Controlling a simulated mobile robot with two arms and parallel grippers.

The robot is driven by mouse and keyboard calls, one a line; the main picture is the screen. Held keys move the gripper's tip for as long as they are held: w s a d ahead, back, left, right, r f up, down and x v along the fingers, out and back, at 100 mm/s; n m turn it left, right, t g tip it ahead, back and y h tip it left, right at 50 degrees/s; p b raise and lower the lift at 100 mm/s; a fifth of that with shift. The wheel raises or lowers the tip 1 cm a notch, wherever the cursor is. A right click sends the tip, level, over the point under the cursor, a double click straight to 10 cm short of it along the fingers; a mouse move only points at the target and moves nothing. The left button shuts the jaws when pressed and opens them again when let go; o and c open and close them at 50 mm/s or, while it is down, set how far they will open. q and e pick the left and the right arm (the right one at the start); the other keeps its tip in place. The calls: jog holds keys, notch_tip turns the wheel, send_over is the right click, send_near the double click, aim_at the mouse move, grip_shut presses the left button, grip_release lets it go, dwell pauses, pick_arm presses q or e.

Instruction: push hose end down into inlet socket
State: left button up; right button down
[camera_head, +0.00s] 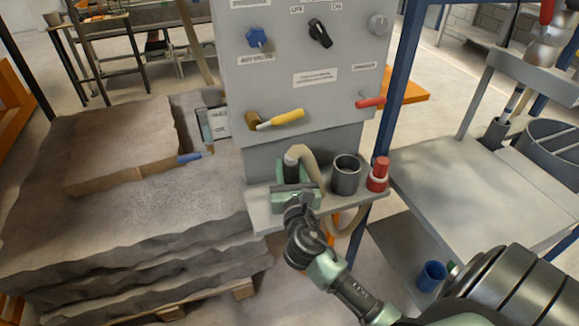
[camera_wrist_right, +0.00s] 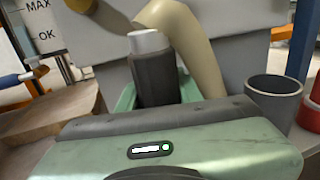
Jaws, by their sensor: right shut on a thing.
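A beige hose (camera_head: 309,163) arcs over the small shelf and hangs below it; it also shows in the wrist view (camera_wrist_right: 196,45). Beside its upper bend stands a dark cylinder (camera_head: 291,172) with a pale top, upright, which looks like the hose end (camera_wrist_right: 152,78). How hose and cylinder join is unclear. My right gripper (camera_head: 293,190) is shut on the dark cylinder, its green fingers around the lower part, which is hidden. An open dark grey cup-shaped socket (camera_head: 346,175) stands to the right, apart from it; it also shows in the wrist view (camera_wrist_right: 273,100). I cannot tell whether this is the inlet. My left gripper is not in view.
A red capped part (camera_head: 379,174) stands right of the socket on the shelf (camera_head: 262,215). A grey control panel (camera_head: 300,75) with knobs and levers rises behind. Stacked rough slabs (camera_head: 190,240) lie left. A grey table (camera_head: 470,190) stands right.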

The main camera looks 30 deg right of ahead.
jog(key=shift+f, duration=0.35)
jog(key=c, duration=0.9)
grip_release()
jog(key=shift+o, duration=0.2)
jog(key=shift+f, duration=0.1)
jog(key=shift+s+a, duration=0.1)
jog(key=shift+s+a+f, duration=0.1)
jog(key=shift+s, duration=0.15)
jog(key=b+v, duration=0.1)
jog(key=v, duration=0.6)
jog(key=shift+a, duration=0.1)
